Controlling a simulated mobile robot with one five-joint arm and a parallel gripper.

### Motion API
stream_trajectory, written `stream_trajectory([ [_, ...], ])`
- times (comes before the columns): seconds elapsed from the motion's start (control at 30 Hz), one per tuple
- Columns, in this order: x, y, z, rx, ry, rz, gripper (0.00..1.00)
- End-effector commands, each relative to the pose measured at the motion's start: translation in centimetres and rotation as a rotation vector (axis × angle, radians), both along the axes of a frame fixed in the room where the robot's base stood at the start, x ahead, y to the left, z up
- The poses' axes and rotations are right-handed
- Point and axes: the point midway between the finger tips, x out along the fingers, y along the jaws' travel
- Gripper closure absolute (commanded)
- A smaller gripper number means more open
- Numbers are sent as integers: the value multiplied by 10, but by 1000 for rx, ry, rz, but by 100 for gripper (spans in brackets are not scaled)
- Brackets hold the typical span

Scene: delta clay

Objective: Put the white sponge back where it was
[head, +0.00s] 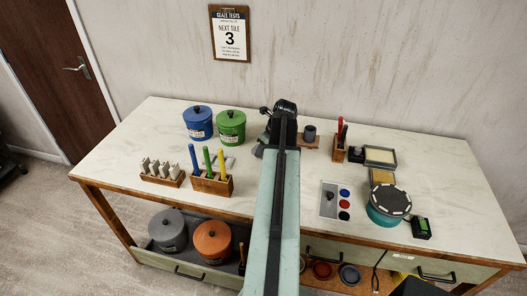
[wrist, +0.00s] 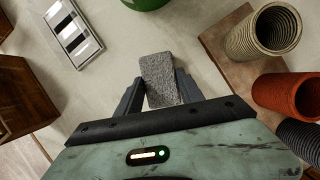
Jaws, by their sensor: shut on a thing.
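My gripper (wrist: 158,84) is shut on a grey, rough-looking block (wrist: 160,70) in the wrist view. The block lies between the two dark fingers and sticks out past their tips, over the pale worktop. Its colour reads as grey; I see no clearly white sponge in either view. In the head view my arm reaches over the middle of the table and hides the gripper's fingers and the block.
In the wrist view a striped plate (wrist: 73,30) lies at upper left. A wooden board (wrist: 224,52) with ribbed cream (wrist: 262,33) and orange (wrist: 288,95) tubes is at right. Blue (head: 198,124) and green (head: 231,128) pots stand at the back left.

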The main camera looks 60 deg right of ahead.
Motion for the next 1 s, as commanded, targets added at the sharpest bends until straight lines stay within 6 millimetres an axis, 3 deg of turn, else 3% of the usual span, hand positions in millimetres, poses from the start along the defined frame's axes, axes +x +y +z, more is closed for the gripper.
stream_trajectory([
  [0.13, -1, -1, -5, 0, 0, -2, 88],
  [0.17, -1, -1, -4, 0, 0, -2, 50],
  [0.2, -1, -1, -3, 0, 0, -2, 39],
  [0.23, -1, -1, -3, 0, 0, -2, 34],
  [0.67, -2, -1, 4, 0, 0, -3, 34],
  [0.87, -13, 0, 35, 0, 0, -5, 34],
  [1.0, -25, 1, 66, 1, 0, -5, 34],
])
